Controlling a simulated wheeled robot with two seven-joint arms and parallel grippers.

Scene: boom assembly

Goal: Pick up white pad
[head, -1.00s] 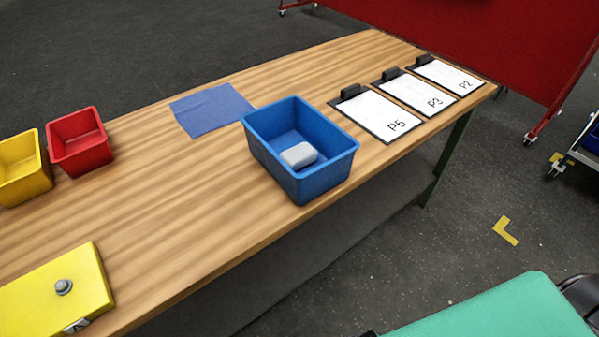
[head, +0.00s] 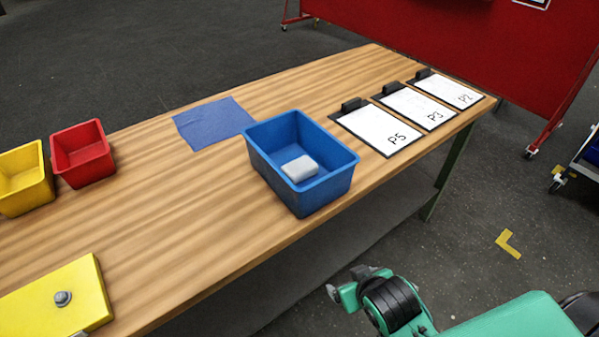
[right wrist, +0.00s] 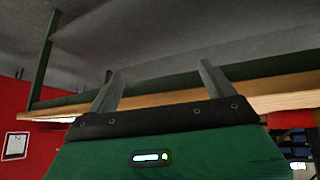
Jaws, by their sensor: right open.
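The white pad (head: 300,168) lies on the floor of the blue bin (head: 335,182), near the bin's right front part. The bin stands on the wooden table, close to its front edge. My right arm shows at the bottom right of the head view, in front of the table and below its top. In the right wrist view my right gripper (right wrist: 160,85) has its two fingers apart with nothing between them. It points at the table's edge and underside, and the pad does not show there. My left gripper is not in view.
Clipboards marked P5 (head: 375,130), P3 (head: 417,107) and P2 (head: 452,90) lie right of the bin. A blue cloth (head: 212,123) lies behind left. Red (head: 82,168) and yellow (head: 20,195) bins and a yellow block (head: 55,310) are left. The table edge (right wrist: 290,94) lies ahead of the gripper.

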